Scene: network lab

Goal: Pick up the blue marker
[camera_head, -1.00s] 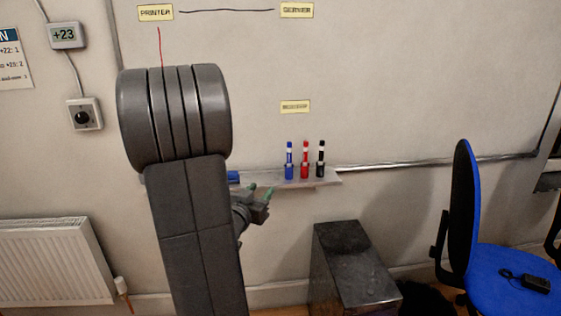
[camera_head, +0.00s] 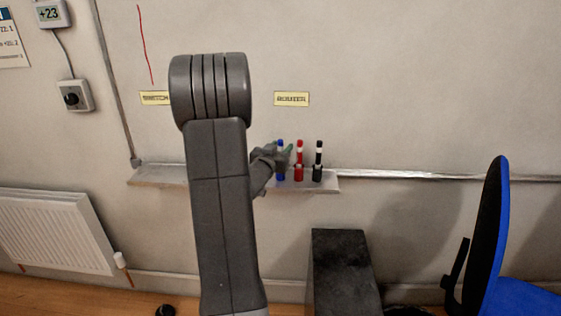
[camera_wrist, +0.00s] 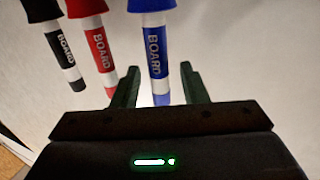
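The blue marker (camera_head: 281,174) stands upright in a blue holder on the wall tray, leftmost of three markers.
A red marker (camera_head: 299,160) and a black marker (camera_head: 318,160) stand close to the right of the blue one. A dark box (camera_head: 342,262) stands below, and a blue chair (camera_head: 520,290) is at right.

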